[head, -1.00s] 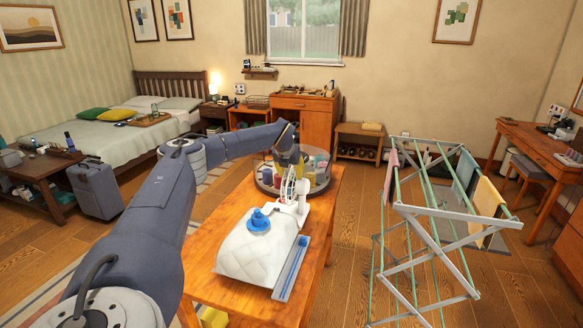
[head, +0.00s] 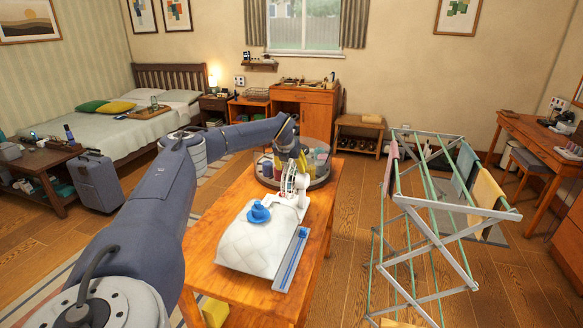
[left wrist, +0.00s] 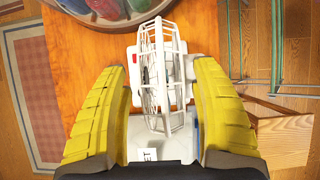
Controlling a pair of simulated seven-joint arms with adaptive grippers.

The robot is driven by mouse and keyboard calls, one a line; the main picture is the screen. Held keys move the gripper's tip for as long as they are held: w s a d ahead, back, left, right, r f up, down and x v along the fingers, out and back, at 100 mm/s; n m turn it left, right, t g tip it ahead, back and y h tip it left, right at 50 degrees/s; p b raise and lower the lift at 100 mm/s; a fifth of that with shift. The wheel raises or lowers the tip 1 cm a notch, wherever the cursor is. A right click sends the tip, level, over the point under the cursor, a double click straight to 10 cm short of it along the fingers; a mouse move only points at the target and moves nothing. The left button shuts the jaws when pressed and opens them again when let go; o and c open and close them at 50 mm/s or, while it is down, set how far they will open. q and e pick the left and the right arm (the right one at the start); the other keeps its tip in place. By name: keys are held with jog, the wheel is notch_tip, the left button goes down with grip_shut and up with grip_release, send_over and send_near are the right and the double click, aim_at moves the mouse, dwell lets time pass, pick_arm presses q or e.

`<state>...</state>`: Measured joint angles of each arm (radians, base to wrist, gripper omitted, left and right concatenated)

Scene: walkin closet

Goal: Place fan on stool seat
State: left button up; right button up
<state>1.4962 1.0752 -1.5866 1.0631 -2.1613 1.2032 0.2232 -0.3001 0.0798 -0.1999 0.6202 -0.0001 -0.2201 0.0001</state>
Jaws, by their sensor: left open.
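The white fan (head: 294,190), with a caged round head, stands on the wooden table (head: 222,280), partly hidden by my left arm. My left gripper (head: 292,168) is just above the fan, pointing down. In the left wrist view, the fan (left wrist: 163,75) lies between the open yellow fingers, its cage seen edge-on, with gaps on both sides. A cushioned stool (head: 528,160) stands partly under the desk on the right, far from the gripper. My right gripper is not in view.
A round clear-walled organizer (head: 318,180) sits just behind the fan. A white cushion-like pack (head: 255,248), a blue object (head: 259,213) on it and a blue-grey tray (head: 291,260) lie in front. A drying rack (head: 440,205) stands between table and desk.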

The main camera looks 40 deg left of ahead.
pick_arm(q)
jog(key=v, duration=1.1)
jog(key=shift+s+r, duration=0.1)
jog(key=shift+r, duration=0.1)
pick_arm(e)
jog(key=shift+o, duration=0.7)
pick_arm(q)
jog(key=shift+s+d+r, duration=0.1)
jog(key=shift+s+r, duration=0.05)
jog(key=shift+r, duration=0.05)
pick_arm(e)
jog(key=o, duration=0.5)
